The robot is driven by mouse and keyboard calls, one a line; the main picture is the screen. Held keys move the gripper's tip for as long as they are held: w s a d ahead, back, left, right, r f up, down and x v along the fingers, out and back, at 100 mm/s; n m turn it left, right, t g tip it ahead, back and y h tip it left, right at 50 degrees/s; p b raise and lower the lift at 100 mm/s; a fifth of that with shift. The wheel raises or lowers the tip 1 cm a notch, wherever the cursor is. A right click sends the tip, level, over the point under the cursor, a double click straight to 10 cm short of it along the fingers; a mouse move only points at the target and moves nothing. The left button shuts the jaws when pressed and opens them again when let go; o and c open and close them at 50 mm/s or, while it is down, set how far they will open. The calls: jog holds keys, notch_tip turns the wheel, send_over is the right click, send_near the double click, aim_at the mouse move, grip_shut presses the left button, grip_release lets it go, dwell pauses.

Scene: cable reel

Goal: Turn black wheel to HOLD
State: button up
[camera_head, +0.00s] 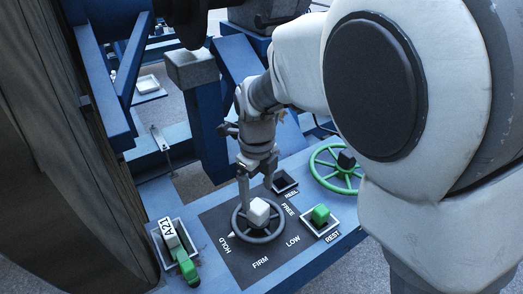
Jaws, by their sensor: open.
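The black wheel (241,229) is mounted on a dark panel (219,259) with white labels around it. HOLD is at its left, FIRM and LOW are along its front, and FREE is at its upper right. A small white pointer mark lies at the wheel's left side, near HOLD. My gripper (256,190) points down just above and behind the wheel, with its fingers apart around the knob's far side. I cannot tell whether a finger touches the knob or wheel.
A green wheel (325,176) with a dark knob stands at the right. A green block (320,213) sits in the REST tray (332,228). The REEL tray (292,183) looks empty. A tagged green-handled item (186,263) lies at left, beside the large wooden reel (60,180). Blue frame posts stand behind.

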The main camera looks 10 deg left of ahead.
notch_tip(320, 180, up, 11)
jog(key=shift+r, duration=0.1)
dwell(0.3)
jog(key=s+d+r+n+t+y+b, duration=0.1)
jog(key=s+d+n, duration=0.1)
jog(key=d+n, duration=0.4)
jog(key=s+d+r+n+t+y+b, duration=0.15)
jog(key=d+n, duration=0.25)
jog(key=d, duration=0.5)
jog(key=s+d+f+n+t+h, duration=0.2)
jog(key=s+d+n, duration=0.6)
jog(key=n, duration=0.5)
jog(key=shift+s+d+f+t+b, duration=0.35)
jog(key=shift+d+f+t, duration=0.2)
jog(key=shift+d+f, duration=0.45)
